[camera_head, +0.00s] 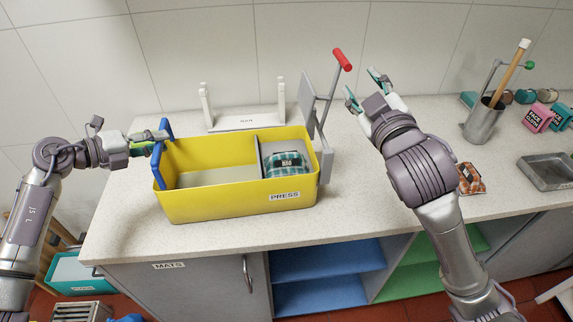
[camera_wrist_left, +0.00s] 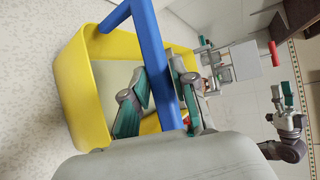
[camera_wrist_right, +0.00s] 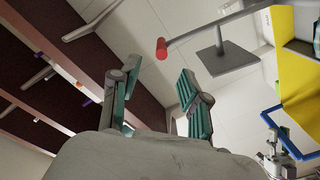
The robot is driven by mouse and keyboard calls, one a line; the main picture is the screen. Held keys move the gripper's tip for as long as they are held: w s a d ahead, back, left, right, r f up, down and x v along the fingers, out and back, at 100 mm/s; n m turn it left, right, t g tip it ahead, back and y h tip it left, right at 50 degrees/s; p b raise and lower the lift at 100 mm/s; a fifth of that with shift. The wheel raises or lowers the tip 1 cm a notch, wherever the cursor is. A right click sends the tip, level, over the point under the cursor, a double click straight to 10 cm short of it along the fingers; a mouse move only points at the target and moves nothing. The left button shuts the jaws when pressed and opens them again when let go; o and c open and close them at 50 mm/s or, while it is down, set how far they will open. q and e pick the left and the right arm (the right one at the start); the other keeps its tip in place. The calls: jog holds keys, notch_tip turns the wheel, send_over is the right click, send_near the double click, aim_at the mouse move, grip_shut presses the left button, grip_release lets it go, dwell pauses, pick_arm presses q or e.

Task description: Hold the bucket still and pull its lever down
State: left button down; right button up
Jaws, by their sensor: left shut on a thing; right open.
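The yellow bucket (camera_head: 220,207) stands on the pale counter, with a "PRESS" label on its front and a checkered item (camera_head: 286,163) in its right part. Its blue handle (camera_head: 163,150) is at the left end. My left gripper (camera_head: 152,137) is shut on that handle; the left wrist view shows the blue bar (camera_wrist_left: 150,55) between its fingers. The lever, a grey bar with a red grip (camera_head: 342,60), rises from the bucket's right end. My right gripper (camera_head: 364,90) is open and empty, right of the red grip and apart from it. The grip also shows in the right wrist view (camera_wrist_right: 161,48).
A white router (camera_head: 245,121) stands behind the bucket. To the right are a metal cup (camera_head: 482,122) with tools, a grey tray (camera_head: 545,172), pink boxes (camera_head: 540,117) and a small brown packet (camera_head: 470,178). The counter in front of the bucket's right end is clear.

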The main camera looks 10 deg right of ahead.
aim_at(349, 68)
jog(key=shift+w+a, duration=0.2)
jog(key=shift+w, duration=3.65)
jog(key=c, duration=0.5)
jog(key=a, duration=0.6)
jog(key=shift+s+a+f, duration=0.15)
jog(key=shift+s+a, duration=0.05)
jog(key=shift+a, duration=0.1)
jog(key=shift+a+f, duration=0.1)
jog(key=shift+a, duration=0.05)
